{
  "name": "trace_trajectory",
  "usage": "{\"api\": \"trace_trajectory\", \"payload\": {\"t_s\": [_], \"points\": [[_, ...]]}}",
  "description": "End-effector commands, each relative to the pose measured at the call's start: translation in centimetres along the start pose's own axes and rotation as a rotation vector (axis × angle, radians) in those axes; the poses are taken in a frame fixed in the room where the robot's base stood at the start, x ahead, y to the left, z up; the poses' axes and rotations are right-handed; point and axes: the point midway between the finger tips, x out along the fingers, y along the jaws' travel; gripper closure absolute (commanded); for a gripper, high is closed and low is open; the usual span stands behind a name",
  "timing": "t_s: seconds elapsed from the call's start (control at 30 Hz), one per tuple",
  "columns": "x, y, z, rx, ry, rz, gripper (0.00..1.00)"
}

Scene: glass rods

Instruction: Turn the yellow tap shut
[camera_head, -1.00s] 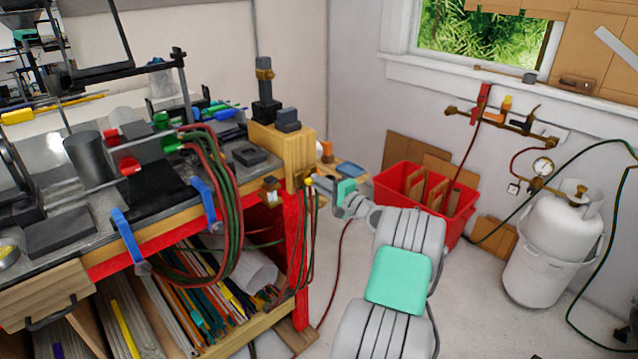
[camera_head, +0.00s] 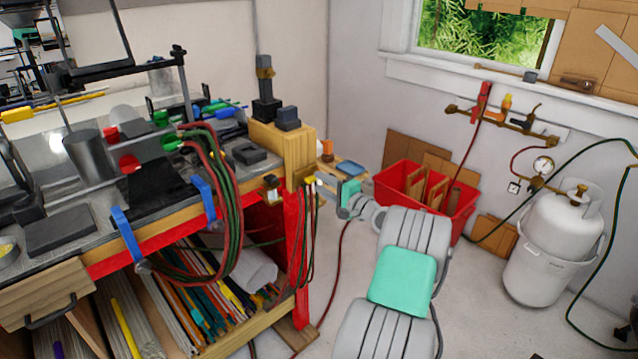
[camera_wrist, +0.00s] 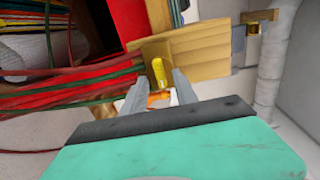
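The yellow tap (camera_wrist: 158,71) shows in the wrist view as a small upright yellow lever in front of a wooden block. In the head view the yellow tap (camera_head: 310,181) is a tiny spot at the right end of the bench, above hanging hoses. My gripper (camera_wrist: 160,82) is open, with one finger on each side of the lever as seen from the wrist. I cannot tell whether the fingers touch it. In the head view my gripper (camera_head: 328,186) reaches left towards the bench end, its fingers small and hard to make out.
Red and green hoses (camera_wrist: 75,85) run left of the tap. The wooden bench block (camera_head: 292,147) stands above it. A red crate (camera_head: 458,209) and a white gas cylinder (camera_head: 545,250) stand to the right. A wall pipe with several valves (camera_head: 507,119) is beyond.

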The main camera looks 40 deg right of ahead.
Motion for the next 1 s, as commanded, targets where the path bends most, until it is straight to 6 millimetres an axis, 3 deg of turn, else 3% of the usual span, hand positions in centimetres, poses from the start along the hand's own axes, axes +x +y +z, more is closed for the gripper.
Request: {"api": "trace_trajectory", "payload": {"t_s": [0.1,0.3,0.73,0.83,0.87,0.97,1.0], "points": [[-2.7,0.1,-0.2,0.000,0.006,0.000,0.65],[-5.8,0.1,0.0,0.000,0.002,0.000,0.65],[-6.2,0.0,0.0,-0.005,0.001,-0.001,0.65],[-6.2,0.4,0.4,-0.085,-0.013,0.013,0.65],[-6.2,1.2,1.0,-0.138,-0.044,0.043,0.65],[-7.4,7.9,1.7,-0.304,-0.125,0.263,0.65],[-8.4,11.2,2.2,-0.326,-0.156,0.356,0.65]]}}
